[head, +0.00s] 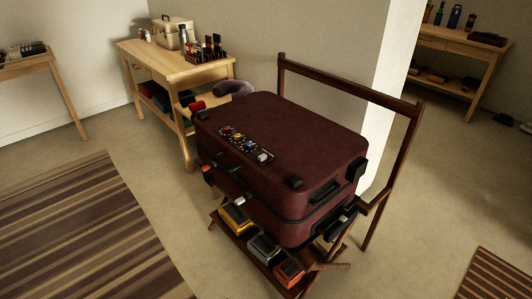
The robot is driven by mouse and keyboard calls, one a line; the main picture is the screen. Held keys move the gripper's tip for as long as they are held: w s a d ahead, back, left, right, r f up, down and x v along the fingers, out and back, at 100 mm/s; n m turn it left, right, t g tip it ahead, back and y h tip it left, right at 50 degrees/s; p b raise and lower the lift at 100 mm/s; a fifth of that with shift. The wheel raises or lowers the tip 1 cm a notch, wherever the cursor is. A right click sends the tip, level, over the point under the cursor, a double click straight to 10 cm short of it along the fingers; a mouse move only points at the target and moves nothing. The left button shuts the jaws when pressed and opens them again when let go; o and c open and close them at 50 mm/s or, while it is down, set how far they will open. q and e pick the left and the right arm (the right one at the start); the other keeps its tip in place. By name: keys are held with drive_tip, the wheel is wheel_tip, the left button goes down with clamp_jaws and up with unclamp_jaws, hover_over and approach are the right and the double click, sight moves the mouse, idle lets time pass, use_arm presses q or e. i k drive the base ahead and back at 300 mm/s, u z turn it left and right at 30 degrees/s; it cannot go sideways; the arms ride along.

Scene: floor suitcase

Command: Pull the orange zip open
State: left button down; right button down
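A dark red suitcase (285,143) lies flat and closed on a wooden luggage rack (405,150). A dark seam runs around its side. A small orange piece (208,178) shows at the seam near the suitcase's left corner; it looks like the orange zip's pull, but it is too small to be sure. A pale grey piece (240,201) hangs on the front side, right of the orange one. The far sides of the suitcase are hidden. Neither of my grippers is in view.
Yellow (235,218), grey (264,248) and orange (289,272) items sit low in the rack. A wooden table (170,66) with a case and bottles stands behind left. A striped rug (80,235) covers the left floor. A white pillar (395,75) stands behind the rack.

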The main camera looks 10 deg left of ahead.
sight(207, 167)
drive_tip(key=k, duration=0.5)
drive_tip(key=u, duration=1.5)
drive_tip(key=i, duration=1.2)
drive_tip(key=z, duration=2)
drive_tip(key=i, duration=0.5)
